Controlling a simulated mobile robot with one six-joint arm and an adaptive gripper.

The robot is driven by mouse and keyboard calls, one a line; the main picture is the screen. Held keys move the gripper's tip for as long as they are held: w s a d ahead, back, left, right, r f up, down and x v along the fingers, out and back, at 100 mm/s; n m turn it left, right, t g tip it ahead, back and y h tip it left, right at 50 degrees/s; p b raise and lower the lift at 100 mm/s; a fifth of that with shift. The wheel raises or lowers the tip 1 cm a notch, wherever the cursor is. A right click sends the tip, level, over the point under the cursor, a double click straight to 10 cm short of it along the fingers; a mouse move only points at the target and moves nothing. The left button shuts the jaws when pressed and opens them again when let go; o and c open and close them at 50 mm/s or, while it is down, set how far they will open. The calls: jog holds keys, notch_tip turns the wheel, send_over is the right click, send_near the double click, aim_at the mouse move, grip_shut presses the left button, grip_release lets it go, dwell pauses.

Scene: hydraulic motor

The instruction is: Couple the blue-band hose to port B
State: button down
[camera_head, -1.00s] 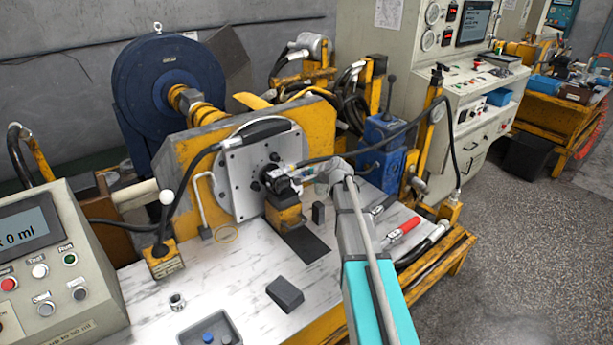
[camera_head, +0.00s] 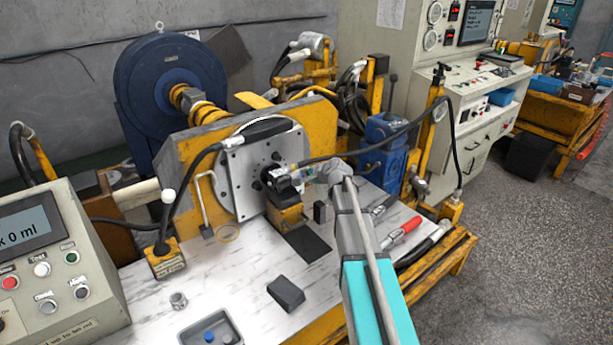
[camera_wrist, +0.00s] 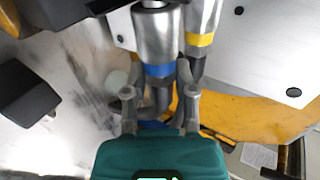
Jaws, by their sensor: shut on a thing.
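The blue-band hose (camera_wrist: 157,42) shows in the wrist view as a silver coupling with a blue band, upright in the picture. My gripper (camera_wrist: 159,94) is shut on it just below the band, one finger on each side. The coupling's far end meets a short silver neck at the top edge; I cannot tell whether it is seated. The yellow-band hose (camera_wrist: 202,32) stands right beside it. In the head view my gripper (camera_head: 308,174) is at the dark motor (camera_head: 283,183) in front of the grey plate (camera_head: 240,165). The port letters are not readable, and the gripper hides the coupling there.
The light bench top (camera_head: 235,275) holds a dark block (camera_head: 286,292), a small metal fitting (camera_head: 178,300) and a grey tray (camera_head: 188,335). A red-handled tool (camera_head: 402,232) lies right of my arm. A black hose (camera_head: 420,120) arcs over the right side. The bench front has free room.

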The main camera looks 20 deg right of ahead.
jog(key=shift+s+a, duration=0.1)
jog(key=shift+a, duration=0.15)
jog(key=shift+c, duration=1.8)
grip_release()
jog(key=p+v, duration=0.3)
jog(key=v, duration=0.4)
jog(key=shift+p, duration=0.35)
jog(key=shift+f, duration=0.1)
jog(key=b+x, duration=0.4)
jog(key=x, duration=0.3)
jog(key=shift+w+f, duration=0.15)
jog(key=shift+w, duration=0.05)
jog(key=w+d, duration=0.4)
jog(key=d, duration=0.8)
jog(key=shift+d+r, duration=0.15)
jog(key=shift+r, duration=0.1)
